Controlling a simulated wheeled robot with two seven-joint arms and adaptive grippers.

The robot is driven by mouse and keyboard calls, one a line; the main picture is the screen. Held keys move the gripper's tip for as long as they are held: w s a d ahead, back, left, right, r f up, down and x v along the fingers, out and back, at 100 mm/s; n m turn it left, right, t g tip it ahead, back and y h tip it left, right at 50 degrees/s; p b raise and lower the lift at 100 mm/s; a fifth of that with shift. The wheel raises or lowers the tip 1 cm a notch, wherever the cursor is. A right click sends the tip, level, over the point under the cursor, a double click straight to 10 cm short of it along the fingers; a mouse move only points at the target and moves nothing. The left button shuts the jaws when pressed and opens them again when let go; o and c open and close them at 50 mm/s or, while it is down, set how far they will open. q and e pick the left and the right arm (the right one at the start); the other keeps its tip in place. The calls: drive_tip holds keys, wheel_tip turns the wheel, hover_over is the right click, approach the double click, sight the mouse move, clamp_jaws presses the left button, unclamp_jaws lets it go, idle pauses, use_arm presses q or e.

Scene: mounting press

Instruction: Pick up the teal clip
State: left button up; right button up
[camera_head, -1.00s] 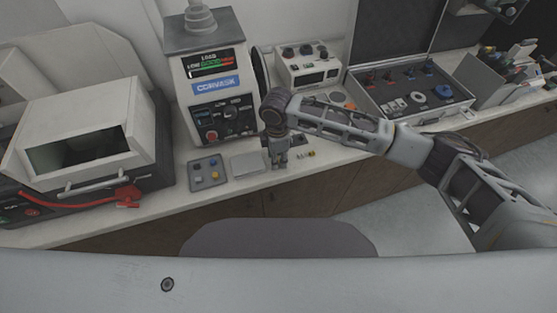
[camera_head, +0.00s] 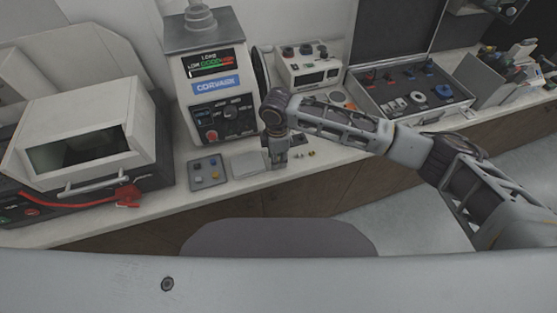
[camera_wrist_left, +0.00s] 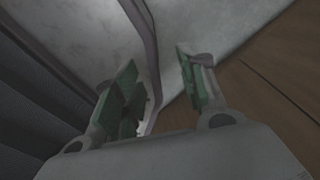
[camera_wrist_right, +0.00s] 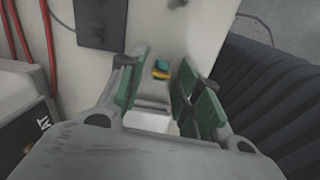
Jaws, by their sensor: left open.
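The teal clip (camera_wrist_right: 162,65) shows small in the right wrist view. It lies on the counter against a yellow piece, ahead of and between my right fingers. My right gripper (camera_wrist_right: 162,92) is open, with nothing between its green pads. In the head view the right gripper (camera_head: 277,162) points down over the counter, left of a few tiny pieces (camera_head: 304,155). I cannot tell the teal clip among them there. My left gripper (camera_wrist_left: 160,90) is open and empty in the left wrist view, away from the counter top, and is out of the head view.
The Corvask press (camera_head: 218,90) stands behind. An open case (camera_head: 415,100) is at the right. The counter's front edge is close to the gripper.

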drive_tip(key=shift+r, duration=1)
drive_tip(key=r, duration=0.5)
drive_tip(key=shift+w+a, duration=0.15)
drive_tip(key=shift+a, duration=0.1)
use_arm(q)
drive_tip(key=shift+w+d+f, duration=0.1)
drive_tip(key=shift+d+f, duration=0.15)
drive_tip(key=shift+d, duration=0.15)
use_arm(e)
wheel_tip(320, 180, up, 7)
use_arm(q)
drive_tip(key=shift+a, duration=0.15)
use_arm(e)
drive_tip(key=shift+f, duration=0.1)
